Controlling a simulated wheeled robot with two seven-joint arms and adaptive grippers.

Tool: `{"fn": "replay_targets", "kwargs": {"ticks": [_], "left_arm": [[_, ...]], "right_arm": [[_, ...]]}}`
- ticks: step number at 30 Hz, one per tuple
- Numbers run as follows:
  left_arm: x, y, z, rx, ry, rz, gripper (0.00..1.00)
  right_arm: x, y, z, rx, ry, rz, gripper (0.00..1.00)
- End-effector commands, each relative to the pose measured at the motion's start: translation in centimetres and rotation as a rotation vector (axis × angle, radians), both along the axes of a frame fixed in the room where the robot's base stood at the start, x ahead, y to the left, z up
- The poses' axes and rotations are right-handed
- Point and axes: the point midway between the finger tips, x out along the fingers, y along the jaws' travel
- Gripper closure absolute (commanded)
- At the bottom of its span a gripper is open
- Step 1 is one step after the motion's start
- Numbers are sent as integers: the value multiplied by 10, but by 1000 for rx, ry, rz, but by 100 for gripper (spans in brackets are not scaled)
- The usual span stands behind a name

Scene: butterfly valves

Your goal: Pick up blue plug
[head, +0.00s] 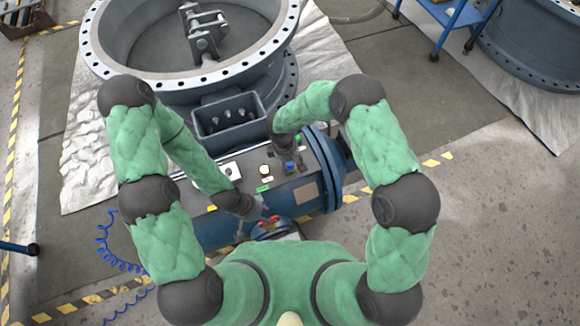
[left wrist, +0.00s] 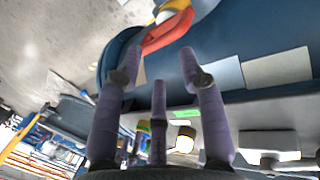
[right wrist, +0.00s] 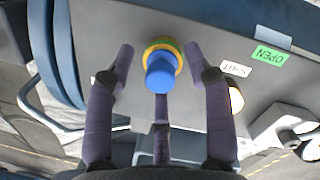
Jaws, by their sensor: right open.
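The blue plug (right wrist: 160,77) sits in a yellow and green ring on the grey panel in the right wrist view. It is a small blue spot in the head view (head: 288,165). My right gripper (right wrist: 160,65) is open, its fingers spread on both sides of the plug and a third finger below it in the picture. I cannot tell whether they touch it. My left gripper (left wrist: 160,70) is open and empty, near an orange-red handle (left wrist: 167,32) on the blue pipe's side.
A green OPEN label (right wrist: 268,54) and a white SHUT label (right wrist: 235,68) lie beside the plug. A blue pipe flange (head: 325,165) is right of the panel. A large round valve (head: 97,50) stands behind. A blue cart (head: 455,20) is at the back right.

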Motion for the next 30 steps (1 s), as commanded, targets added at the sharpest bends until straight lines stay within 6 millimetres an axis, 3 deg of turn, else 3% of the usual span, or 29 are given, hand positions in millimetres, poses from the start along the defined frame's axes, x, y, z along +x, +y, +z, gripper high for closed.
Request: {"fn": "replay_targets", "kwargs": {"ticks": [6,11,23,30], "left_arm": [[0,0,0,0,0,0,60],[0,0,0,0,0,0,60],[0,0,1,0,0,0,60],[0,0,11,0,0,0,60]], "right_arm": [[1,0,0,1,-2,-1,47],[1,0,0,1,-2,-1,88],[0,0,1,0,0,-1,88],[0,0,18,0,0,-1,88]]}}
